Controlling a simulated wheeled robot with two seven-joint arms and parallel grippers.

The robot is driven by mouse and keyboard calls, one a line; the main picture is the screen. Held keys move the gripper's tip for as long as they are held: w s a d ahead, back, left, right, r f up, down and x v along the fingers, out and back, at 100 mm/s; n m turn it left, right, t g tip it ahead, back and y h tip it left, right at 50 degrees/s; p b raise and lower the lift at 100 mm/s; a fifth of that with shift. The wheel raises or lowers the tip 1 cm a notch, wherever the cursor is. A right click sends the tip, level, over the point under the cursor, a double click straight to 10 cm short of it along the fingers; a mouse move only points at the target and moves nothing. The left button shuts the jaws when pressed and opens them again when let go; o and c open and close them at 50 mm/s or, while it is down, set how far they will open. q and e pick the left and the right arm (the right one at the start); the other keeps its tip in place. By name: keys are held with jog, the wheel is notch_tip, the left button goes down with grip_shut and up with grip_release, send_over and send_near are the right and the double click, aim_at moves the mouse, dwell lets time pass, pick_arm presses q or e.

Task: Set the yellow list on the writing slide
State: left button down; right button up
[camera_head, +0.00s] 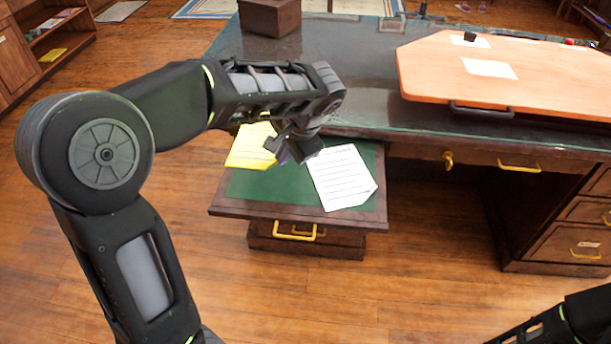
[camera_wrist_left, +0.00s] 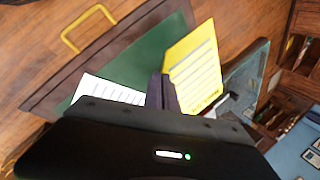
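The yellow list (camera_head: 250,150) is a lined sheet at the left side of the writing slide (camera_head: 262,187), a pulled-out wooden board with a green top. In the left wrist view the yellow list (camera_wrist_left: 198,68) overlaps the slide's side edge; I cannot tell whether it lies flat. My left gripper (camera_head: 288,156) is low over the slide, at the list's right edge. In the left wrist view its fingers (camera_wrist_left: 163,92) are close together, right beside the list. Whether they pinch its edge is unclear. My right gripper is out of view.
A white lined sheet (camera_head: 342,177) lies on the right of the slide, close to my left gripper. The glass-topped desk (camera_head: 350,105) is behind, with a wooden board (camera_head: 560,85) and a brown box (camera_head: 270,17) on it. Floor in front is clear.

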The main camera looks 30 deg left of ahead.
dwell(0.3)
pick_arm(q)
jog(key=shift+a+f, duration=0.1)
jog(key=shift+f, duration=2.35)
jog(key=shift+f+b, duration=0.6)
jog(key=shift+f, duration=1.9)
jog(key=shift+f, duration=0.15)
jog(key=c, duration=1.7)
grip_release()
